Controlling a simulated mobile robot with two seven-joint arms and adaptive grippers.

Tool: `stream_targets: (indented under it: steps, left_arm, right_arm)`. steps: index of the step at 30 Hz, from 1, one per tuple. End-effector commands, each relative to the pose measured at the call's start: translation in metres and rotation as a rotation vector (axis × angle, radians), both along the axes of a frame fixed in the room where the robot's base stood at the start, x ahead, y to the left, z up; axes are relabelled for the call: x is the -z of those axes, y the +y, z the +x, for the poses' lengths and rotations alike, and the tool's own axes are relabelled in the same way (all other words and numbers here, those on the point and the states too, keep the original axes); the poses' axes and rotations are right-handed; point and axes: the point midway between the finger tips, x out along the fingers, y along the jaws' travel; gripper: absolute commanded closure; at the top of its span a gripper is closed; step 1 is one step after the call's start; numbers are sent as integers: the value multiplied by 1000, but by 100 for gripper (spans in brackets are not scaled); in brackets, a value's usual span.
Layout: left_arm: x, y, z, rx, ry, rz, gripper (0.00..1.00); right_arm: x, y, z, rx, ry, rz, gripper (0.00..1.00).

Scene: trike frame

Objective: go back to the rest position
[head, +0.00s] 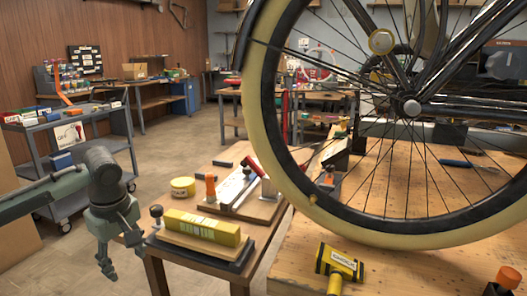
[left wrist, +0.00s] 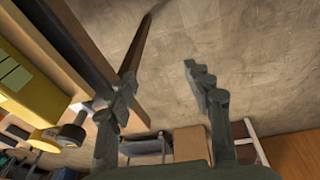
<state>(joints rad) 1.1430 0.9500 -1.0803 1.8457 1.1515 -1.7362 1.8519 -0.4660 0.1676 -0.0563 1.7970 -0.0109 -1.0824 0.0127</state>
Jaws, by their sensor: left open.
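My left gripper (head: 125,261) hangs down at the lower left of the head view, with its arm coming in from the left. Its fingers are spread and nothing is between them. It is beside the left edge of the small wooden table (head: 196,278), close to a yellow block (head: 202,226) on a dark-based board. In the left wrist view the open gripper (left wrist: 160,88) has bare floor beyond its fingers, and the yellow block (left wrist: 28,85) is at the left. My right gripper is in neither view.
A large wheel with a cream tyre (head: 262,110) stands over the wooden workbench (head: 400,268) at right. A yellow-black mallet (head: 339,264) lies on that bench. A grey cart (head: 93,150) stands behind my left arm. Floor (head: 75,262) is clear left of the table.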

Motion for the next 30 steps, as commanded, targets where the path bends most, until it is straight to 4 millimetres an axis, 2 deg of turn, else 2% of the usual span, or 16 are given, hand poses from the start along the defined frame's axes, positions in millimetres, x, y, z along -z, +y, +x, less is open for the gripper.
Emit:
stream_targets:
  steps: [1,5,8,11,15,21,30]
  left_arm:
    - [28,6,0,73,1,5,49]
    - [81,28,3,274,-34,59,49]
    - [120,54,-2,425,-46,133,49]
    - [156,87,-15,579,-40,233,49]
    - [199,141,-45,803,20,404,49]
    - [230,209,-93,1081,161,624,49]
    - [243,276,-150,1383,386,828,49]
  right_arm:
    - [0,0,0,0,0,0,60]
    - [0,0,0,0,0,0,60]
    - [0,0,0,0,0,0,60]
    - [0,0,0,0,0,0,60]
    - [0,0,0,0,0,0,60]
    - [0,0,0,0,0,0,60]
    - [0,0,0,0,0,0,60]
